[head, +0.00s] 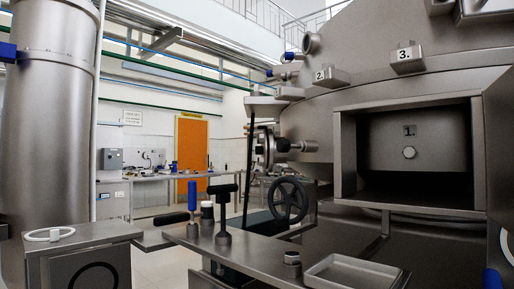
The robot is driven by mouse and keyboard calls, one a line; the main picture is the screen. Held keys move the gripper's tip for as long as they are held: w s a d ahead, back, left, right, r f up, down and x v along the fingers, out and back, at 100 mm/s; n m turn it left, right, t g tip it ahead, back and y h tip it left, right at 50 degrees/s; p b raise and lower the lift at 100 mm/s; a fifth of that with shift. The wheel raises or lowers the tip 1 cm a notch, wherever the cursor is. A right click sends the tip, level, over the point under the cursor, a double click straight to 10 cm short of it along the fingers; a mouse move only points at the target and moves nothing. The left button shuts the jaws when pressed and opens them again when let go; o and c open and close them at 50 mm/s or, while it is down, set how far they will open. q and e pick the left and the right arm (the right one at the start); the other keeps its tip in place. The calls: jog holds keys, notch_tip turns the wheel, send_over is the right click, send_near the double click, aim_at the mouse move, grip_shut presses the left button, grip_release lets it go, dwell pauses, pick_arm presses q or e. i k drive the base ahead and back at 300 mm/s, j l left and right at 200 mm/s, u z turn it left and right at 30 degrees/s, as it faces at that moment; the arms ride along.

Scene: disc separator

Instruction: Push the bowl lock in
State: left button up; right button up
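The large steel separator (305,105) fills the right half of the head view. A bolt-like fitting (297,146) with a round flange sticks out from its left side; no label shows whether this is the bowl lock. Blocks marked "2." (331,76) and "3." (407,60) sit on the curved hood above. Neither gripper is in view, and nothing is seen touching these parts.
A steel bench (255,250) in front holds several upright tools, including a blue-handled one (192,196) and a black T-handle (223,210). An empty shallow tray (352,274) lies at its right. A black handwheel (288,200) stands behind. A white ring (49,234) lies on the left cabinet.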

aim_at(283, 146)
jog(key=i+j+z, duration=0.15)
jog(key=z, duration=0.15)
jog(key=i+j+z, duration=0.1)
jog(key=j+z, duration=0.15)
jog(key=j, duration=0.15)
jog(key=i+j+z, duration=0.1)
jog(key=j+z, duration=0.2)
jog(key=i+j+z, duration=0.1)
jog(key=j+z, duration=0.15)
jog(key=j, duration=0.1)
